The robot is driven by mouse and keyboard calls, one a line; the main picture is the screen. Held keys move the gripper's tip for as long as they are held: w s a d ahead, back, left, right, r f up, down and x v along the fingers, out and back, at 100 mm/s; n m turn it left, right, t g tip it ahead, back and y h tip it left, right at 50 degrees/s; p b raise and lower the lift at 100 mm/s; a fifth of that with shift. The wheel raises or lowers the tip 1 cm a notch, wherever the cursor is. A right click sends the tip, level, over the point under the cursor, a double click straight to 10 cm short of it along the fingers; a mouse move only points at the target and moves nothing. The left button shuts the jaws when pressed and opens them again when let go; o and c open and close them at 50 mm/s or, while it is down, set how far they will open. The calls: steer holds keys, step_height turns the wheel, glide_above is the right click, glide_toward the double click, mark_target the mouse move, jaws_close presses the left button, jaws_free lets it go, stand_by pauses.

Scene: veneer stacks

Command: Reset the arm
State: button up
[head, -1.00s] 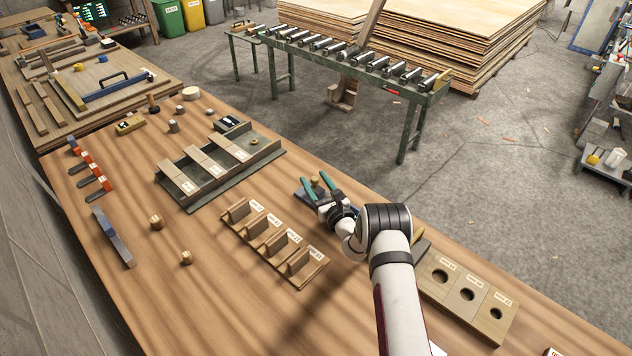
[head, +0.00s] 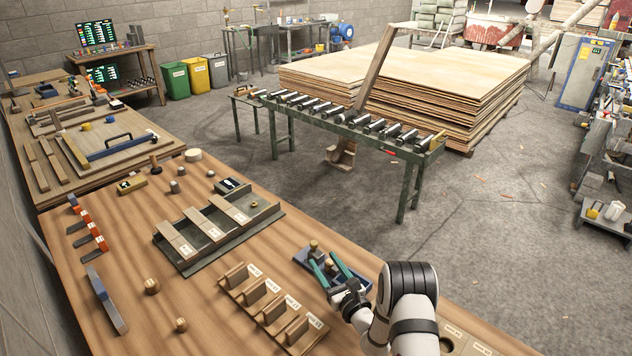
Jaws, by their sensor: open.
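My gripper (head: 322,258) is in the lower middle of the head view, at the end of my white and black arm. Its two green fingers are apart. They reach over a small blue tray (head: 302,257) with brass-coloured knobs (head: 314,246) on it. One knob shows between or just beyond the fingers, and I cannot tell whether they touch it. The fingers hold nothing that I can make out. My wrist hides part of the tray's near side.
A wooden rack with upright slats (head: 262,318) stands left of my gripper. Beyond it is a dark tray with labelled strips (head: 187,262). A holed block (head: 468,345) is partly hidden at lower right.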

steer(key=s+a+r+n+g+y, duration=0.3)
steer(key=a+r+n+y, duration=0.3)
steer(key=r, duration=0.4)
steer(key=s+a+r+n+g+y, duration=0.1)
steer(key=s+a+r+n+g, duration=0.35)
steer(key=s, duration=0.25)
steer(key=s+a+r+n+g+y, duration=0.1)
steer(key=s+a+r+n+g, duration=0.35)
steer(key=s, duration=0.25)
steer(key=s+d+r+n+g+h, duration=0.1)
steer(key=s+d+n+g+h, duration=0.15)
steer(key=s, duration=0.55)
steer(key=s+d+r+n+g+h, duration=0.1)
steer(key=s+n+g+h, duration=0.25)
steer(key=s, duration=0.55)
steer(key=s+d+f+n+t+h, duration=0.1)
steer(key=s+d+f+n+h, duration=0.3)
steer(key=s+d+h, duration=0.3)
steer(key=s+d, duration=0.3)
steer(key=d, duration=0.3)
steer(key=shift+s+f+n+h, duration=0.2)
steer(key=shift+s+n+h, duration=0.1)
